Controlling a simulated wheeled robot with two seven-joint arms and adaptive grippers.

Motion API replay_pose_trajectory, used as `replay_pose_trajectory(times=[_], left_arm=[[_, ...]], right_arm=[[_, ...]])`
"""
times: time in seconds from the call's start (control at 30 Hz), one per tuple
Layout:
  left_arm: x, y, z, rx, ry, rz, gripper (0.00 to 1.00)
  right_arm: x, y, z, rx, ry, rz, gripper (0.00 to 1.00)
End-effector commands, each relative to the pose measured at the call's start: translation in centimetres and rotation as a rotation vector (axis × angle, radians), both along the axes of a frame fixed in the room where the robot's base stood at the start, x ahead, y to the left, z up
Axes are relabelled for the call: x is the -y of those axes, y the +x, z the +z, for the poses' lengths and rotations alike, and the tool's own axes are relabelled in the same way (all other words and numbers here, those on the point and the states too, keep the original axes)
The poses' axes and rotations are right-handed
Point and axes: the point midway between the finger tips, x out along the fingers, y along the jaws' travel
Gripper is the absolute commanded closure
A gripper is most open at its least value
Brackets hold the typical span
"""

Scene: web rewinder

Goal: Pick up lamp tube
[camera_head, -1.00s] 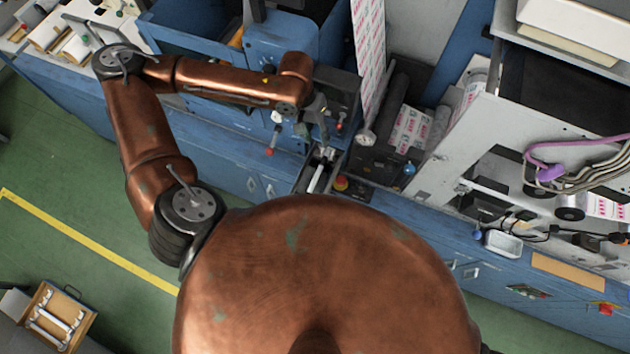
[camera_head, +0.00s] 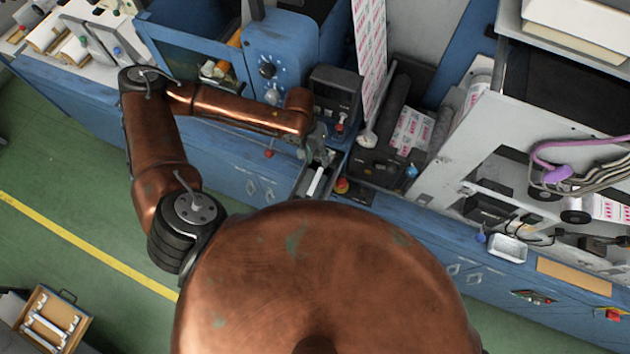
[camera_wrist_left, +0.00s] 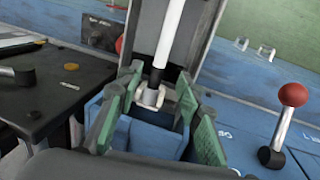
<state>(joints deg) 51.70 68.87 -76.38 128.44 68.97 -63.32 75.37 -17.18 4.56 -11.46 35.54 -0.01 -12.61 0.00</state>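The lamp tube (camera_head: 316,182) is a thin white tube in a narrow dark tray at the front edge of the blue machine. In the left wrist view the white tube (camera_wrist_left: 171,32) runs away from me, with a black section and a pale end piece near my fingers. My left gripper (camera_head: 318,156) is at the tray's far end, over the tube's near end. In the wrist view its green-padded fingers (camera_wrist_left: 157,84) are apart on either side of the tube's end, with visible gaps. Contact cannot be told. My right gripper is not in view.
A red-knobbed lever (camera_wrist_left: 285,115) stands right of the fingers; a black lever (camera_wrist_left: 22,76) is at left. A red button (camera_head: 341,186) is beside the tray. A dark control box (camera_head: 335,90) and printed web (camera_head: 369,60) rise behind. Green floor (camera_head: 80,190) is clear at left.

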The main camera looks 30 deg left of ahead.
Motion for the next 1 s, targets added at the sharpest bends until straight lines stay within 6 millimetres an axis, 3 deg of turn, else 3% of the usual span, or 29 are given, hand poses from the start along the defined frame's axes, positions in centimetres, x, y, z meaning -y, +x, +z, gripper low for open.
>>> replay_pose_trajectory(times=[0.23, 0.4, 0.67, 1.0], left_arm=[[0.8, -0.1, -3.9, -0.003, 0.0, 0.0, 0.66], [1.1, 0.0, -5.5, -0.002, 0.0, 0.001, 0.66], [1.1, 0.0, -5.6, -0.001, 0.0, 0.001, 0.67], [1.1, 0.0, -5.6, -0.001, 0.0, 0.001, 0.9]], right_arm=[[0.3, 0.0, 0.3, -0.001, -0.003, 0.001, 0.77], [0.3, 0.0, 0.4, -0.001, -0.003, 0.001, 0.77], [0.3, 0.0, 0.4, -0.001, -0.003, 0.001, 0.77], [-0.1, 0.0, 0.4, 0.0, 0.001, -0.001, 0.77]])
